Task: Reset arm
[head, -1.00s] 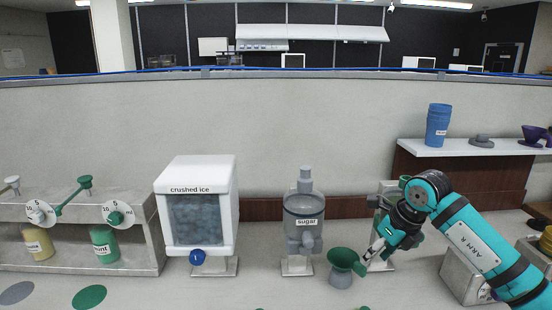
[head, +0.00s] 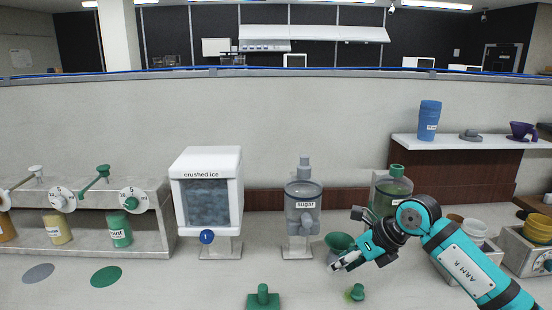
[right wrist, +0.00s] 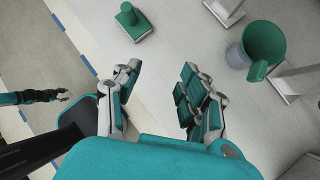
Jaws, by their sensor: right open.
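My right gripper (head: 340,262) is in front of the green funnel-shaped cup (head: 338,241) in the head view, and its arm comes in from the right. In the right wrist view the right gripper (right wrist: 160,88) is open with nothing between its fingers. There the green cup (right wrist: 264,42) stands on a grey base, apart from the fingers. My left gripper (right wrist: 58,95) shows small at the left edge of the right wrist view, over the floor; its finger state is too small to tell. It is not in the head view.
A crushed ice dispenser (head: 209,205) and a sugar dispenser (head: 303,212) stand behind. Bowls (head: 472,228) stand right, behind my arm. Free counter lies left of the gripper.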

